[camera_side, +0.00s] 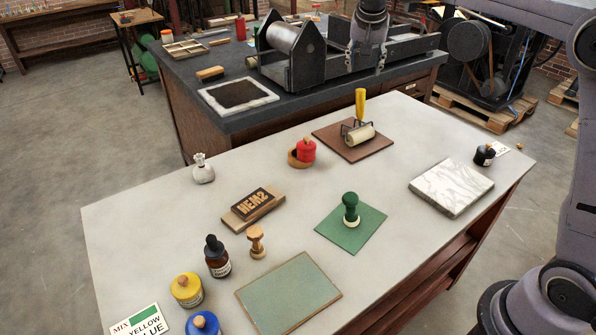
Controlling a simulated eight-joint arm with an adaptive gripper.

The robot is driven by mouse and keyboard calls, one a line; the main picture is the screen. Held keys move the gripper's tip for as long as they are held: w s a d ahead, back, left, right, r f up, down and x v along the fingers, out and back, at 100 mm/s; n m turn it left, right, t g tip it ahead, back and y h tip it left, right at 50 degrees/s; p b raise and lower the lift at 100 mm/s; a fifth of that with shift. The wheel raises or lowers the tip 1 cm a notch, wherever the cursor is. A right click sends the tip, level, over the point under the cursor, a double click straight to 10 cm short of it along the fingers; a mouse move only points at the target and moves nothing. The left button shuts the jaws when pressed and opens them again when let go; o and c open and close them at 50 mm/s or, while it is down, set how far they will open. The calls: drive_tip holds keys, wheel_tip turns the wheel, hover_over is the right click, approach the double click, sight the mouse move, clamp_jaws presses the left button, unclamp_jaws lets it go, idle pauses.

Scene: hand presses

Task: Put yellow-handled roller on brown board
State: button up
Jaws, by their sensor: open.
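The yellow-handled roller (360,137) has a cream cylinder in a dark metal frame. It rests on the brown board (376,149), with its yellow handle (360,101) pointing up. The brown board lies flat on the far part of the pale table. My gripper (367,69) points down at the top of the picture, above the roller and apart from its handle. Its fingers are open with nothing between them, though they are hard to make out against the dark press behind.
A red-knobbed pot (305,150) with a wooden dish stands left of the board. A green stamp (350,209) stands on a green sheet (367,229). A marbled block (450,188) lies right. Bottles and jars stand front left. A press (290,62) occupies the dark bench behind.

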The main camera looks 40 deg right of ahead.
drive_tip(key=s+a+f+n+t+y, duration=0.1)
drive_tip(key=s+a+n, duration=0.25)
drive_tip(key=s, duration=0.45)
drive_tip(key=s+a+f+n+t+y, duration=0.1)
drive_tip(key=s+a+f+n, duration=0.1)
drive_tip(key=s+a, duration=0.35)
drive_tip(key=s+a+f+n+t, duration=0.1)
drive_tip(key=s+f+n, duration=0.1)
drive_tip(key=s+f, duration=0.2)
drive_tip(key=s+a+f+n+y, duration=0.1)
drive_tip(key=s+a+f+n, duration=0.1)
drive_tip(key=s+f, duration=0.3)
drive_tip(key=s, duration=0.4)
drive_tip(key=shift+s+t+y, duration=0.3)
drive_tip(key=shift+t, duration=0.1)
